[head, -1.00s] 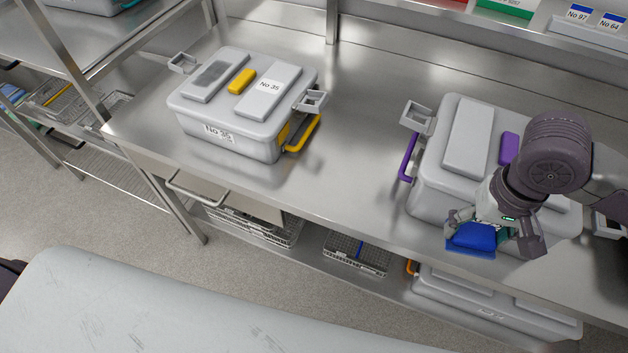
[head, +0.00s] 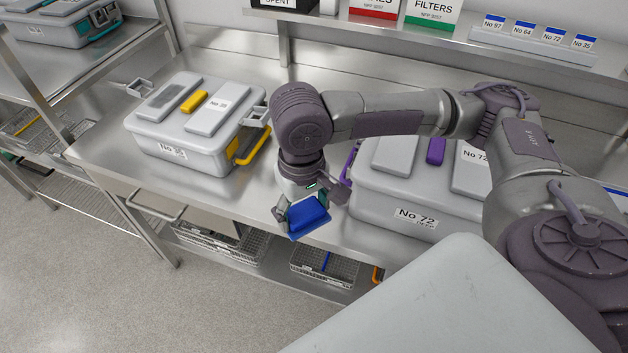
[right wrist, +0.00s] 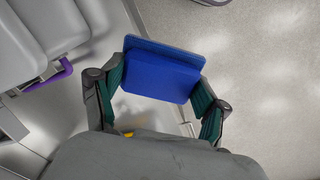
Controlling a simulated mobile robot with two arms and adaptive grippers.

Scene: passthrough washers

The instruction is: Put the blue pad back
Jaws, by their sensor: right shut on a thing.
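The blue pad (head: 308,217) is in my right gripper (head: 308,208), in front of the shelf edge between the two grey boxes. In the right wrist view the blue pad (right wrist: 162,72) sits between the two green-lined fingers of the right gripper (right wrist: 160,88). The fingers are shut on its sides and the pad is clear of other things. My left gripper does not show in the head view.
A grey box No 35 (head: 180,150) with a yellow handle stands left on the steel table (head: 240,185). A grey box No 72 (head: 370,205) stands right of the gripper. Wire baskets (head: 325,262) lie on the lower shelf. White and green FILTERS box (head: 432,12) is on the upper shelf.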

